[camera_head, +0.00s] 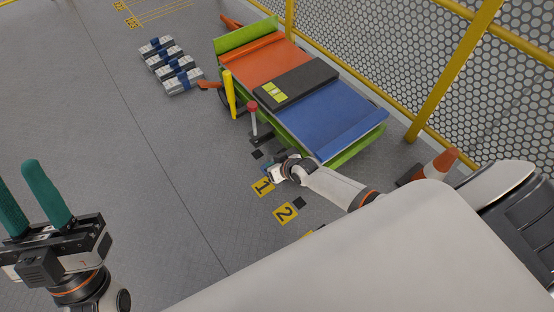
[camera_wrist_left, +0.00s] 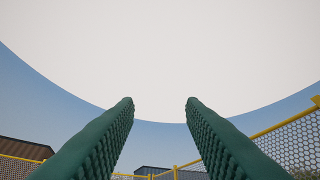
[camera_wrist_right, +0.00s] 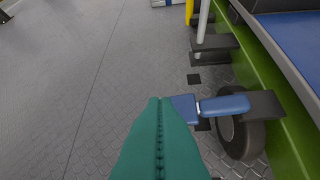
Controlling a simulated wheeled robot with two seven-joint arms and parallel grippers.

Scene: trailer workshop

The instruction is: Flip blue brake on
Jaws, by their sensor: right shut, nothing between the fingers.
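The blue brake (camera_wrist_right: 222,105) is a lever with a blocky end beside a black wheel, at the green side of the trailer, in the right wrist view. My right gripper (camera_wrist_right: 159,100) is shut, its green fingers pressed together and empty. Its tips are beside the left end of the blue brake; whether they touch it I cannot tell. In the head view my right gripper (camera_head: 272,173) is low beside the trailer and its fingers are largely hidden. My left gripper (camera_head: 17,178) is open and empty at the far left; its fingers point up in the left wrist view (camera_wrist_left: 160,105).
The trailer (camera_head: 345,150) has an orange and blue deck. A red-topped lever (camera_head: 252,107) and a yellow post (camera_head: 229,95) stand at its near side. Floor markers 1 (camera_head: 263,187) and 2 (camera_head: 285,213) lie nearby. A cone (camera_head: 440,163) stands right. Open floor lies left.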

